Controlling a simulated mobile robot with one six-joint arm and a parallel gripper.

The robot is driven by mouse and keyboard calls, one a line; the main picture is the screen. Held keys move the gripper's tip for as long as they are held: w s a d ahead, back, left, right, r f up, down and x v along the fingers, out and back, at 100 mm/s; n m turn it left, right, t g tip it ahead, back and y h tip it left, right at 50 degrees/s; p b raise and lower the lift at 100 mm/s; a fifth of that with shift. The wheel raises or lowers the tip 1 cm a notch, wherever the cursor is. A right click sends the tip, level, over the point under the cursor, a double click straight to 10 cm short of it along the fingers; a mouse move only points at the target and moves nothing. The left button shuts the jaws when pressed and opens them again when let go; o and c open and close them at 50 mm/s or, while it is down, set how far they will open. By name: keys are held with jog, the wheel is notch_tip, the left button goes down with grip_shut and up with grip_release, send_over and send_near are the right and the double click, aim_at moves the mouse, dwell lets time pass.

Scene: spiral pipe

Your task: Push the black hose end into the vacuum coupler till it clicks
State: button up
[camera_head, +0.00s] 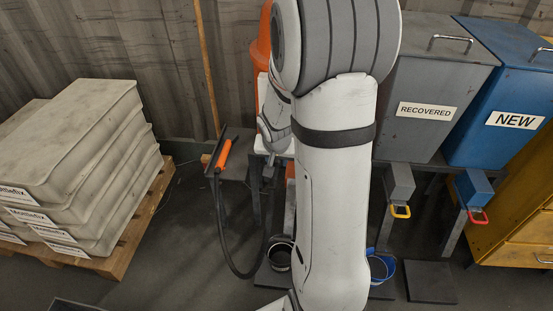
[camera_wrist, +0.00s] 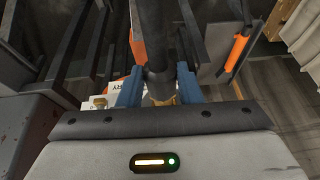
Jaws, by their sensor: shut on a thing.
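In the wrist view, my gripper (camera_wrist: 159,92) has its two blue fingers closed on either side of a black tube, which I take for the black hose end (camera_wrist: 153,40). The tube runs between the fingers and away to the top of the picture. In the head view, my gripper is mostly hidden by my own arm. The black hose (camera_head: 226,246) hangs in a curve left of my arm, below a wand with an orange grip (camera_head: 224,154). That grip also shows at the right in the wrist view (camera_wrist: 237,52). I cannot make out the vacuum coupler.
An orange machine (camera_head: 260,48) stands partly behind my arm. A grey RECOVERED bin (camera_head: 428,80) and a blue NEW bin (camera_head: 510,90) stand right. Two buckets, dark (camera_head: 280,257) and blue (camera_head: 382,268), sit low. Stacked grey sacks (camera_head: 75,140) lie on a pallet (camera_head: 130,250) left.

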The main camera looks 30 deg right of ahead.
jog(key=shift+w+d+p, duration=0.35)
jog(key=shift+w+d, duration=0.25)
jog(key=shift+w, duration=0.25)
jog(key=shift+w+d+p, duration=0.35)
jog(key=shift+w+d, duration=0.2)
jog(key=shift+w, duration=0.3)
jog(key=shift+w+d+r+b, duration=0.2)
jog(key=shift+w+b, duration=0.15)
jog(key=shift+b, duration=0.15)
jog(key=shift+c, duration=0.5)
dwell(1.3)
jog(key=o, duration=1.2)
jog(key=shift+s+f, duration=0.1)
jog(key=shift+f, duration=0.05)
